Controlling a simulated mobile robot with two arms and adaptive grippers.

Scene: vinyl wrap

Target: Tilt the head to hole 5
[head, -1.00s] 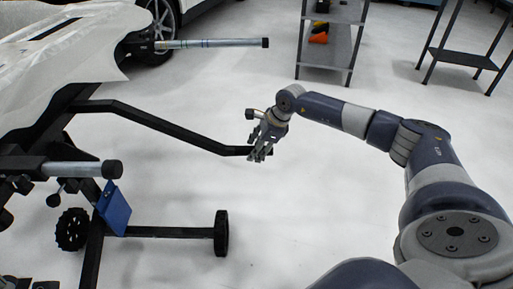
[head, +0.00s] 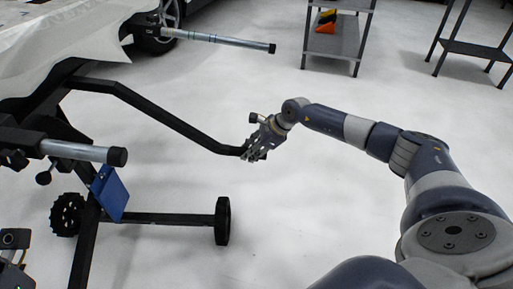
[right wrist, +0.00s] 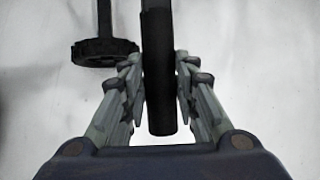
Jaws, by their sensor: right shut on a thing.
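The work stand has a black handle bar (head: 165,118) that slopes down to the right. My right gripper (head: 257,152) is at the bar's lower right end. In the right wrist view the dark bar end (right wrist: 157,80) lies between the fingers (right wrist: 160,100), which are shut on it. The stand's head carries a white panel (head: 100,50) at the upper left. The index holes, hole 5 included, cannot be made out. A dark part at the lower left edge (head: 16,240) may belong to my left gripper; its fingers cannot be made out.
Padded grey arms (head: 85,150) (head: 222,40) stick out from the stand. A blue plate (head: 109,193) hangs low on it. Its base has black wheels (head: 222,220). A shelf rack (head: 335,40) stands behind. The white floor right of the stand is clear.

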